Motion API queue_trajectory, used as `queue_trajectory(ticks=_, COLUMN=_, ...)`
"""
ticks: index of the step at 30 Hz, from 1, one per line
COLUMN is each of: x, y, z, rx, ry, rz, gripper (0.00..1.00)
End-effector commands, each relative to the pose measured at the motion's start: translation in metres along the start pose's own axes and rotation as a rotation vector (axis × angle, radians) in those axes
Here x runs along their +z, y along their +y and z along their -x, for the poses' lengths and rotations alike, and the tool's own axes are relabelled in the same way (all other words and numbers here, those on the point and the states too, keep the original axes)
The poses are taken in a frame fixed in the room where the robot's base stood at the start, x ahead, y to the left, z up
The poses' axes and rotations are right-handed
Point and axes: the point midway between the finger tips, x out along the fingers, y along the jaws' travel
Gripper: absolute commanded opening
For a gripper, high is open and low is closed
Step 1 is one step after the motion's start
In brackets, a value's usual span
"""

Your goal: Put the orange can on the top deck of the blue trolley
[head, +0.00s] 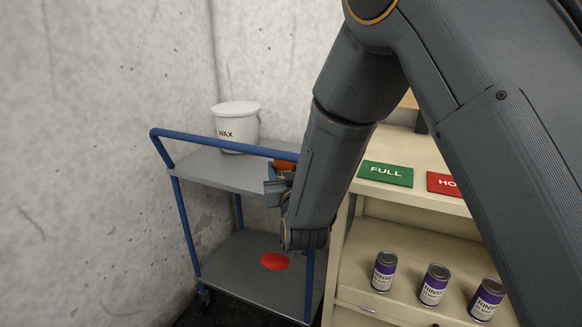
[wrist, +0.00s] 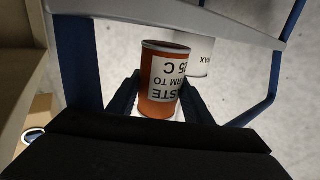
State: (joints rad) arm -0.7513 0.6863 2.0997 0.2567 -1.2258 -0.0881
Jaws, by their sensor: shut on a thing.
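The orange can (head: 285,166) shows only in part in the head view, behind my gripper (head: 279,184). It is at the right part of the blue trolley's (head: 215,144) grey top deck (head: 205,167). In the wrist view the can (wrist: 158,80), with a white label whose lettering is upside down, sits between the two dark fingers of my gripper (wrist: 160,100). The gripper is shut on the can. I cannot tell whether the can's base touches the deck.
A white WAX bucket (head: 237,127) stands at the back of the top deck. A red disc (head: 275,261) lies on the lower deck. To the right, a cream shelf unit (head: 420,158) has a green FULL sign (head: 385,174), a red sign (head: 448,184), and purple RINSE cans (head: 434,285) below.

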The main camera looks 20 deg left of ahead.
Motion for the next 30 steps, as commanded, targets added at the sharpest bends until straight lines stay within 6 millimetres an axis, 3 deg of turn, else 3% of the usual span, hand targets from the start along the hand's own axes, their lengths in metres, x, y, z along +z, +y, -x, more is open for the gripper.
queue_trajectory(ticks=5, x=-0.001, y=0.007, z=-0.011, rx=0.001, ry=0.002, rz=0.000, gripper=0.08)
queue_trajectory(ticks=11, x=-0.001, y=0.027, z=-0.040, rx=0.002, ry=0.003, rz=0.001, gripper=0.08)
queue_trajectory(ticks=15, x=0.015, y=0.024, z=-0.038, rx=-0.002, ry=0.000, rz=0.001, gripper=0.08)
queue_trajectory(ticks=26, x=0.018, y=0.024, z=-0.038, rx=-0.002, ry=0.002, rz=0.000, gripper=0.08)
queue_trajectory(ticks=27, x=0.018, y=0.024, z=-0.038, rx=-0.001, ry=0.000, rz=0.001, gripper=0.52)
queue_trajectory(ticks=30, x=0.018, y=0.024, z=-0.037, rx=-0.002, ry=0.000, rz=0.001, gripper=0.65)
